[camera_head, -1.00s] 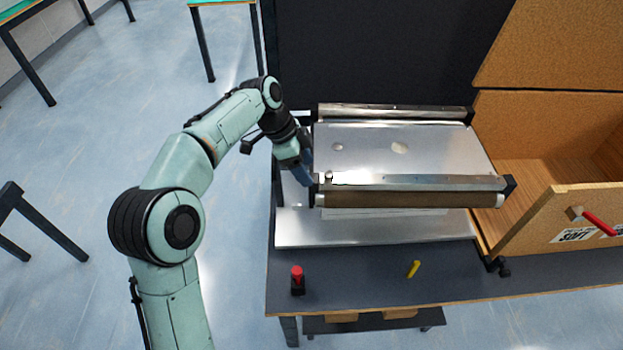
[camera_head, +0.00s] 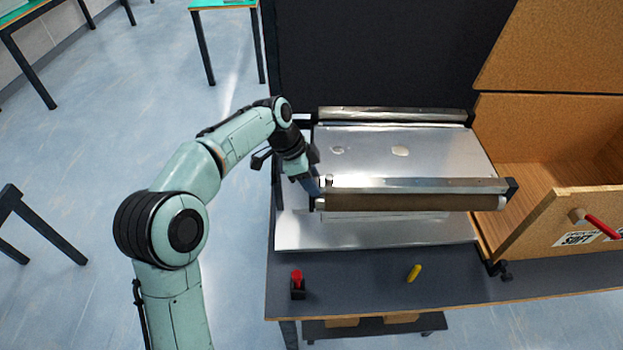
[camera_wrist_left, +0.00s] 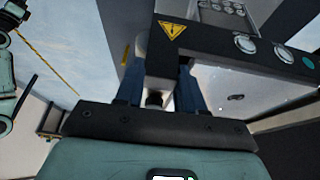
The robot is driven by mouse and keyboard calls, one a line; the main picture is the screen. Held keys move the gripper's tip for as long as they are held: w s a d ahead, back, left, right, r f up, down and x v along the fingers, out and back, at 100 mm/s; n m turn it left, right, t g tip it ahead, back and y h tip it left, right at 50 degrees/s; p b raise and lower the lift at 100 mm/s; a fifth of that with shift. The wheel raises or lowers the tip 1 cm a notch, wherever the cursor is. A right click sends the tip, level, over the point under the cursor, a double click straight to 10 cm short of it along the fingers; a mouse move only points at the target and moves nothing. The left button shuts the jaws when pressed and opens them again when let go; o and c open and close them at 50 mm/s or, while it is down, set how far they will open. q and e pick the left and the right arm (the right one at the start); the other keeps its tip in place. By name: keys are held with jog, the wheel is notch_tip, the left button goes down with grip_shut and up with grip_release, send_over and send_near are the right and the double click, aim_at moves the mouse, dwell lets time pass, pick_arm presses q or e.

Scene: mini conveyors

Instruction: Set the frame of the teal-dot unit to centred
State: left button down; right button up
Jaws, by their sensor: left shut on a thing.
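The conveyor unit (camera_head: 440,150) is a flat silver bed with a long brown roller (camera_head: 410,202) along its front edge. My left gripper (camera_head: 316,187) is at the unit's front left end. In the left wrist view its two blue fingers (camera_wrist_left: 160,95) are shut on a light grey part (camera_wrist_left: 157,62) below a dark bracket with a yellow warning sign. A teal dot (camera_wrist_left: 308,62) is on the dark end piece at the right of that view. The fingertips are mostly hidden in the head view. My right gripper is not in view.
A red-topped button (camera_head: 297,279) and a yellow piece (camera_head: 414,272) stand on the dark tabletop in front. A wooden box (camera_head: 545,130) with a red handle is close on the right. A black panel (camera_head: 370,50) stands behind.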

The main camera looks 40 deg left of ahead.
pick_arm(q)
jog(key=shift+s+d+n+b, duration=0.3)
jog(key=shift+d+b, duration=0.1)
jog(key=shift+d, duration=0.4)
jog(key=c, duration=0.7)
grip_release()
jog(key=p+v, duration=0.3)
jog(key=v, duration=1)
jog(key=shift+s+r, duration=0.2)
